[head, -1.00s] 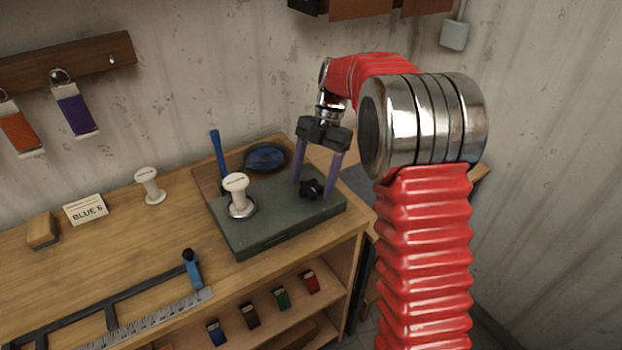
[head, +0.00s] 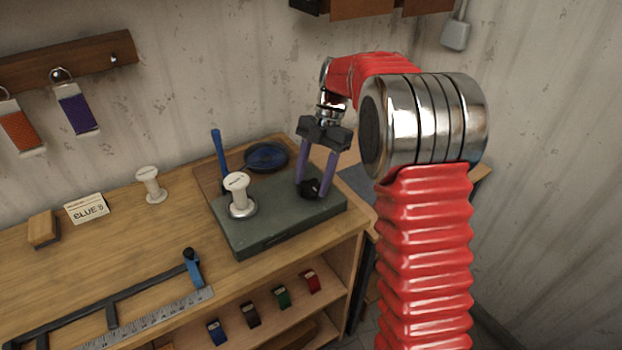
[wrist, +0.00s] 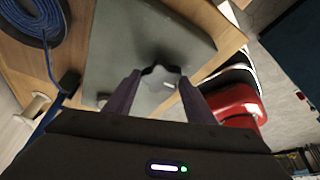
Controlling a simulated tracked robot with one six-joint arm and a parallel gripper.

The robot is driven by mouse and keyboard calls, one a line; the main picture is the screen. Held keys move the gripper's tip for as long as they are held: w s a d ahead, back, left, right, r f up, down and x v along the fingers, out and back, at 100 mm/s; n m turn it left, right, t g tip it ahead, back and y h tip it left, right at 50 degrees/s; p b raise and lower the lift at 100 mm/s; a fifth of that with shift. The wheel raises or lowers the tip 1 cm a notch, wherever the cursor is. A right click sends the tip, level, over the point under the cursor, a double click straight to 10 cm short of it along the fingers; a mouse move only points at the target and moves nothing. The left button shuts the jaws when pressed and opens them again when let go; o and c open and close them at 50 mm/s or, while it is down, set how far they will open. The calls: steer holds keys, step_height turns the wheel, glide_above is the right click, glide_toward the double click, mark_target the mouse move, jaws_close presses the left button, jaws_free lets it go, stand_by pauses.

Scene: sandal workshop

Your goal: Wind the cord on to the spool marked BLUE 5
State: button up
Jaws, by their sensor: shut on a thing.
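My gripper (head: 312,188) is shut on a dark star-shaped knob (head: 309,190) on top of a grey-green box (head: 265,238); the wrist view shows the knob (wrist: 159,78) between the purple fingers. A white spool (head: 237,193) stands upright on a metal disc on the box, left of my gripper. Its marking is too small to read. A blue cord coil (head: 266,156) lies behind the box; it also shows in the wrist view (wrist: 38,22). I see no cord clearly around the spool.
A second white spool (head: 149,184) stands on the bench (head: 130,258), right of a card (head: 87,209) reading BLUE and a blurred digit. A wooden block (head: 43,228) and a ruler with a blue-ended frame (head: 150,318) lie further left.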

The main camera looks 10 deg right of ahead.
steer(key=shift+d+m+t, duration=0.3)
steer(key=shift+m, duration=0.3)
stand_by(0.5)
steer(key=m, duration=0.1)
steer(key=m+t, duration=0.1)
steer(key=m, duration=0.3)
steer(key=shift+s+d+t+y, duration=0.15)
steer(key=shift+s+t+y, duration=0.1)
steer(key=shift+t+y, duration=0.15)
steer(key=m, duration=0.2)
steer(key=m+t, duration=0.1)
steer(key=shift+s+m, duration=0.2)
steer(key=shift+m, duration=0.2)
steer(key=m+t, duration=0.1)
steer(key=m, duration=0.1)
steer(key=m+t, duration=0.1)
steer(key=m, duration=0.1)
steer(key=shift+s+a+h, duration=0.2)
steer(key=shift+h, duration=0.1)
steer(key=m, duration=0.2)
steer(key=m+t+h, duration=0.1)
steer(key=m, duration=0.1)
steer(key=shift+s+a+m, duration=0.15)
steer(key=shift+m, duration=0.15)
steer(key=shift+s+a+m+t+h, duration=0.15)
steer(key=shift+m+t+h, duration=0.35)
steer(key=shift+m, duration=1.2)
steer(key=shift+a+m+h, duration=0.2)
steer(key=shift+m+h, duration=0.5)
steer(key=shift+m, duration=0.8)
